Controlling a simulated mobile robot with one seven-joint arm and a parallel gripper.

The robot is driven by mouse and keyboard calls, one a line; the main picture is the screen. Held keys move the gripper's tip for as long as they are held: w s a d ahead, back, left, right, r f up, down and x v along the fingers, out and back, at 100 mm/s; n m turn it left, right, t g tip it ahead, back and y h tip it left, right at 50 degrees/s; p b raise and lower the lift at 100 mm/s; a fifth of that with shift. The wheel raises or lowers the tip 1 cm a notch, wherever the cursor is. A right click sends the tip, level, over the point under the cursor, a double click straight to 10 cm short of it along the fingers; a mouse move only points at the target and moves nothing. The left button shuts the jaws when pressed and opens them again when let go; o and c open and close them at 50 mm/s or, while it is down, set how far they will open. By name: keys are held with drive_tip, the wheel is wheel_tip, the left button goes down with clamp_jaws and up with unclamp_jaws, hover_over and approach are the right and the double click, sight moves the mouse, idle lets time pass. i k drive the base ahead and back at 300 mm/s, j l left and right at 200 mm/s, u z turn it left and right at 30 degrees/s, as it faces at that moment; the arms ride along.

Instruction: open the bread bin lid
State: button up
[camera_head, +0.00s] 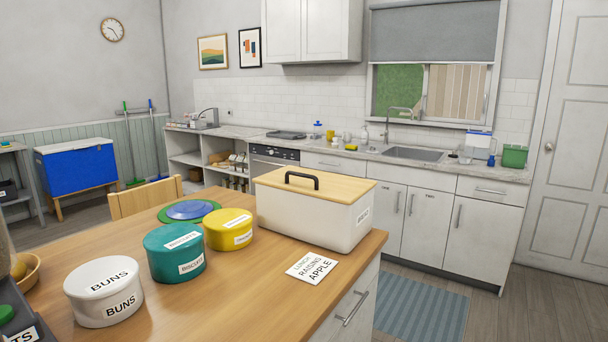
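The bread bin (316,219) is a white box standing at the back right of the wooden table, with a label on its right end. Its wooden lid (336,189) lies flat on top and is closed. A dark arched handle (302,180) sits on the lid. My gripper is not in view.
The wooden table (235,290) also holds a white "BUNS" tin (103,292), a teal tin (174,253), a yellow tin (228,229) and a card (312,269) before the bin. A chair (146,197) stands behind. The table's front middle is clear.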

sight(337, 188)
drive_tip(key=i+l+u, duration=0.15)
drive_tip(key=l, duration=0.3)
drive_tip(key=i+l+u, duration=0.2)
drive_tip(key=l, duration=0.2)
drive_tip(key=l+u, duration=0.15)
drive_tip(key=l, duration=0.3)
drive_tip(key=i+l+u, duration=0.15)
drive_tip(key=l, duration=0.35)
drive_tip(key=i+l+u, duration=0.1)
drive_tip(key=i, duration=0.4)
drive_tip(key=i+l+u, duration=0.1)
drive_tip(key=i+l, duration=0.15)
drive_tip(key=i, duration=0.3)
